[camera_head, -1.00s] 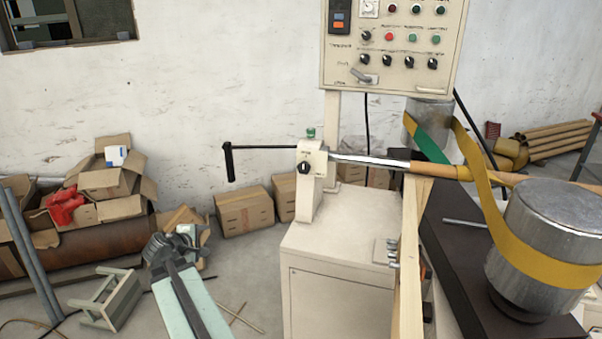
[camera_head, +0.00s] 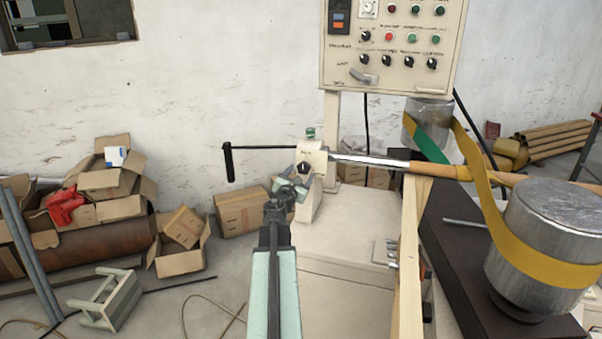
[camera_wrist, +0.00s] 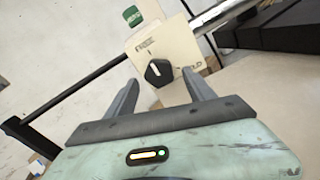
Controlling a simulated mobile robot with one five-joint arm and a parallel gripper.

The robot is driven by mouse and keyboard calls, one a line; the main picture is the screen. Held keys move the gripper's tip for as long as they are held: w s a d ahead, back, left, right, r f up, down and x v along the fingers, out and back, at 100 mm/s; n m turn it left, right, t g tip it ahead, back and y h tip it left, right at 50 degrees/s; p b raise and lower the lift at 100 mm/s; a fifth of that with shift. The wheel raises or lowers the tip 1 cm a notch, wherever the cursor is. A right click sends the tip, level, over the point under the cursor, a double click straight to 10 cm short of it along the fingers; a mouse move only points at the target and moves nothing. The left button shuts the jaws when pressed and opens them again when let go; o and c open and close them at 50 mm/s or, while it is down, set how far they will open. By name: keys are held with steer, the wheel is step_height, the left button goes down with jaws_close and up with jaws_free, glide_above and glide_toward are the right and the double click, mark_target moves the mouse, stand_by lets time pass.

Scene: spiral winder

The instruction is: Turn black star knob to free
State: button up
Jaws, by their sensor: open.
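The black star knob (camera_head: 304,168) sits on the front of a cream bearing block (camera_head: 313,155) at the left end of the steel shaft. In the wrist view the knob (camera_wrist: 158,72) is on a cream plate, with "FREE" printed at its upper left and a partly hidden word ending in "LD" at its right. A white mark shows on the knob, but its exact pointing is hard to read. My gripper (camera_wrist: 159,78) is open and empty, with one finger on each side of the knob in view, apparently short of it. In the head view my gripper (camera_head: 290,186) is below left of the knob.
A black crank handle (camera_head: 229,162) sticks out left of the block. A green button (camera_head: 310,132) tops the block. The control panel (camera_head: 393,45) stands above. The cream cabinet (camera_head: 345,285) lies below right. Cartons (camera_head: 245,210) and a small stool (camera_head: 108,298) are at left.

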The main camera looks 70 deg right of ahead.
mark_target(303, 169)
steer(key=d, duration=0.3)
steer(key=shift+w+d, duration=0.1)
steer(key=shift+d, duration=0.05)
jaws_close()
steer(key=shift+m, duration=0.6)
jaws_free()
steer(key=a, duration=0.8)
steer(key=shift+s, duration=0.25)
